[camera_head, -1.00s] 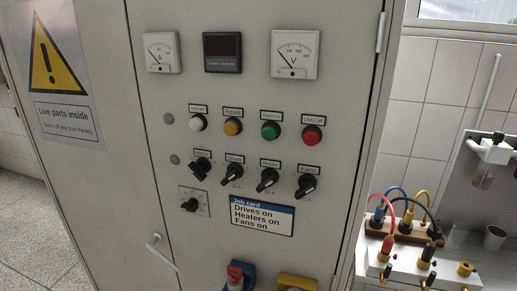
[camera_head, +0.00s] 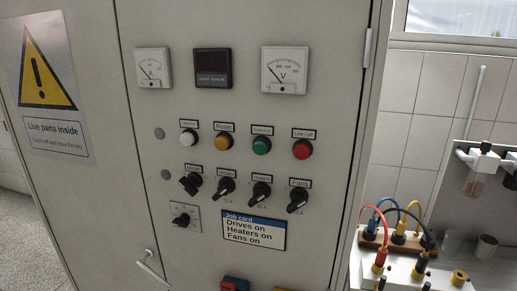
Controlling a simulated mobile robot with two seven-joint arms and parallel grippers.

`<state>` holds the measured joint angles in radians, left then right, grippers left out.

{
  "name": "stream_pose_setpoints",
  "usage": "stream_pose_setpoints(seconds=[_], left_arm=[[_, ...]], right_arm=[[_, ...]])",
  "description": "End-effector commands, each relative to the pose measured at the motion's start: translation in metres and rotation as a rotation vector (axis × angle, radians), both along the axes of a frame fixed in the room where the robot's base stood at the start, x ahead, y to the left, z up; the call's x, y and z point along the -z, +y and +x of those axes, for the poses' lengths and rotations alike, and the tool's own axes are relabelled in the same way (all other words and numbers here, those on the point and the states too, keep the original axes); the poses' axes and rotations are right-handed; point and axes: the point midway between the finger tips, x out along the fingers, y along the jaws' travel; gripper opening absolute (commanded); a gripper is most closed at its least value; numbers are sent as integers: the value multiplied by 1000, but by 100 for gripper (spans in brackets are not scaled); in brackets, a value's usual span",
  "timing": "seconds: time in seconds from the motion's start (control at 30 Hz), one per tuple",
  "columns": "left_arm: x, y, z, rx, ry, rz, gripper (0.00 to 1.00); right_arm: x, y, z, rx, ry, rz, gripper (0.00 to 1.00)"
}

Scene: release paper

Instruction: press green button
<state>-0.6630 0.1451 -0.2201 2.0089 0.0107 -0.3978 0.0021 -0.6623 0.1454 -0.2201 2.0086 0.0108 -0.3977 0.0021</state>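The green button (camera_head: 262,146) is on the front of a grey control cabinet (camera_head: 330,120), in a row of round buttons under small labels. A white button (camera_head: 189,138) and a yellow button (camera_head: 223,143) are to its left, and a red button (camera_head: 302,150) is to its right. The green button is unobstructed. Neither of my grippers shows in the head view.
Below the buttons are several black rotary knobs (camera_head: 260,193) and a job card (camera_head: 254,231). A door handle (camera_head: 149,264) sticks out at lower left. At right, a bench holds a device with coloured cables (camera_head: 401,215).

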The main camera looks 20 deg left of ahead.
Motion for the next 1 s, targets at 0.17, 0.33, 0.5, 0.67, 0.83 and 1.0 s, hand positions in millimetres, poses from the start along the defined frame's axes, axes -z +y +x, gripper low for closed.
stream_pose_setpoints(seconds=[0.17, 0.33, 0.5, 0.67, 0.83, 1.0], left_arm=[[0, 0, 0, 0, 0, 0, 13], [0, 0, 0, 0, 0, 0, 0], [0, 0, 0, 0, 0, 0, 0], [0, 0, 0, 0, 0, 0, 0], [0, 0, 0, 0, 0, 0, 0], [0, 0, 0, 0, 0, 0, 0]], right_arm=[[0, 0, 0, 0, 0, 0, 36], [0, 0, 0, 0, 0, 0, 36], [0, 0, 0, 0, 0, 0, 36], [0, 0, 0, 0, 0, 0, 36], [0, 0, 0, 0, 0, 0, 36], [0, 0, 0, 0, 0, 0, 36]])
